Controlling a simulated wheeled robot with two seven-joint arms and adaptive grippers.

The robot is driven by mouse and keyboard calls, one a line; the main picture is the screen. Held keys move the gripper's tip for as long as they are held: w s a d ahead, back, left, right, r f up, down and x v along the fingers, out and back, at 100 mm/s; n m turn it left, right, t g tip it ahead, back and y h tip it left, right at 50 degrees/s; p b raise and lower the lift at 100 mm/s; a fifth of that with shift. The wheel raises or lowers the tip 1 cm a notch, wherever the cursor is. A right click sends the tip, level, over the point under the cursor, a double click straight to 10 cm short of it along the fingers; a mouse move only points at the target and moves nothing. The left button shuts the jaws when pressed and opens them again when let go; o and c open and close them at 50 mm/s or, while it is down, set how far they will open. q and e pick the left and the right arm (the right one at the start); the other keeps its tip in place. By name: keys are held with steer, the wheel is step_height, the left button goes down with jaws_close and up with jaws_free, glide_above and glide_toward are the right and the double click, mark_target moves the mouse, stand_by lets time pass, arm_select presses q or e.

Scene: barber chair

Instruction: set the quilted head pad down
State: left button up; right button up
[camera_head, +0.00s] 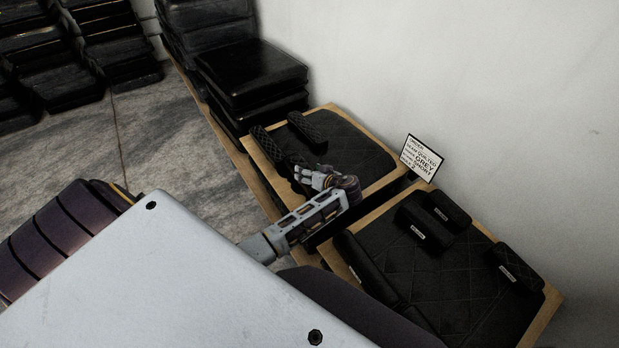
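One gripper (306,175), which I take to be my right, is over the left part of the far wooden board (385,186). Its fingers point left, and I cannot tell whether they are open or shut on something. A small black pad (307,127) lies at that board's back, apart from the fingers. A longer dark pad (266,143) lies along its left edge, partly hidden near the fingers. On the near board (545,312), a pad with a quilted look (515,267) lies at the right. Two labelled pads (425,225) (447,208) lie at its back. My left gripper is not in view.
A white sign (422,159) reading partly "QUILTED", "GREY" and "SHORT" stands between the boards by the wall. A long black bolster (366,263) lies on the near board's left. Black cushions (250,72) are stacked behind. Marble floor (165,145) lies open at left.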

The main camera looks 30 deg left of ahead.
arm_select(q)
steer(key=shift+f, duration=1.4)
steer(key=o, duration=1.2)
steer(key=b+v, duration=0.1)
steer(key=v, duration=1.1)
